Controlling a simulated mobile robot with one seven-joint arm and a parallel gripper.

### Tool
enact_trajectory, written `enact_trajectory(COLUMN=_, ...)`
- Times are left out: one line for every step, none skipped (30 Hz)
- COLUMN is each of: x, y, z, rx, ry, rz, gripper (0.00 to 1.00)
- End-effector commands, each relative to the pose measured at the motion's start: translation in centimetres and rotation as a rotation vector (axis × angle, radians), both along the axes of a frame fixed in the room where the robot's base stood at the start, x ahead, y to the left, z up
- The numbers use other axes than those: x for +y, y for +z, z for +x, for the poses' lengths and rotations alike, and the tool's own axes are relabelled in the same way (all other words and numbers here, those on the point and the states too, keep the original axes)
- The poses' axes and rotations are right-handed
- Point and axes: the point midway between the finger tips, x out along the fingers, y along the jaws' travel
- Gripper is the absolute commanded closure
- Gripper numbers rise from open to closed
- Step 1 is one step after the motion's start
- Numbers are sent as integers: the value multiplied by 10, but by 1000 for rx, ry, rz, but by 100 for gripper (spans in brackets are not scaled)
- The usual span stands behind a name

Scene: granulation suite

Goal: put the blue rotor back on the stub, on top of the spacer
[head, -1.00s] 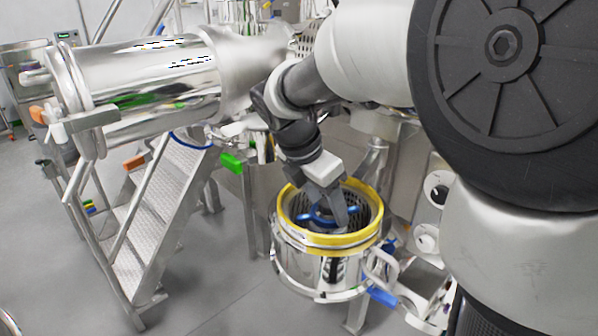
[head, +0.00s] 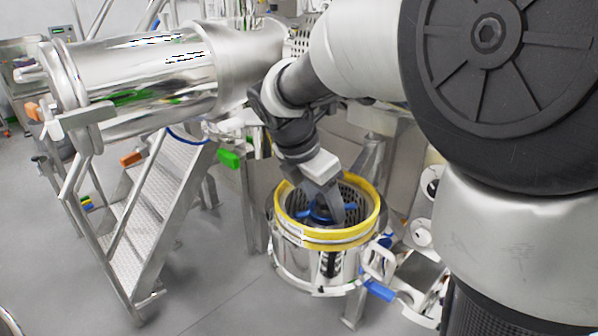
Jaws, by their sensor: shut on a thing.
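The blue rotor (head: 318,216) shows inside a round steel housing (head: 318,270) with a yellow rim (head: 330,241). Perforated metal lines the inside of the housing. My gripper (head: 326,209) reaches down through the open top and is shut on the rotor. The fingers and the rim hide part of the rotor. The stub and the spacer are hidden below the rotor, so I cannot tell whether the rotor touches the spacer.
A large polished steel cylinder (head: 150,82) stands left of my arm, with metal steps (head: 150,215) below it. A blue-handled clamp (head: 379,291) sticks out at the housing's right. Open grey floor (head: 235,275) lies left of the housing.

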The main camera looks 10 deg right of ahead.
Motion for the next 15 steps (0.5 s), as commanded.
enact_trajectory(x=0, y=0, z=0, rx=-1, ry=0, rz=0, gripper=77)
enact_trajectory(x=0, y=0, z=0, rx=-1, ry=0, rz=0, gripper=77)
enact_trajectory(x=0, y=0, z=0, rx=-1, ry=0, rz=0, gripper=39)
enact_trajectory(x=0, y=0, z=0, rx=-1, ry=0, rz=0, gripper=34)
enact_trajectory(x=0, y=0, z=0, rx=-1, ry=0, rz=0, gripper=29)
enact_trajectory(x=0, y=0, z=0, rx=-1, ry=0, rz=0, gripper=24)
enact_trajectory(x=0, y=0, z=0, rx=-1, ry=0, rz=0, gripper=24)
enact_trajectory(x=0, y=0, z=0, rx=-1, ry=0, rz=0, gripper=24)
enact_trajectory(x=0, y=0, z=0, rx=-1, ry=0, rz=0, gripper=24)
enact_trajectory(x=0, y=0, z=0, rx=0, ry=0, rz=0, gripper=24)
enact_trajectory(x=0, y=0, z=0, rx=0, ry=0, rz=0, gripper=24)
enact_trajectory(x=0, y=0, z=0, rx=0, ry=0, rz=0, gripper=24)
enact_trajectory(x=0, y=-1, z=0, rx=1, ry=0, rz=0, gripper=24)
enact_trajectory(x=0, y=0, z=0, rx=1, ry=0, rz=0, gripper=24)
enact_trajectory(x=0, y=1, z=0, rx=0, ry=0, rz=0, gripper=24)
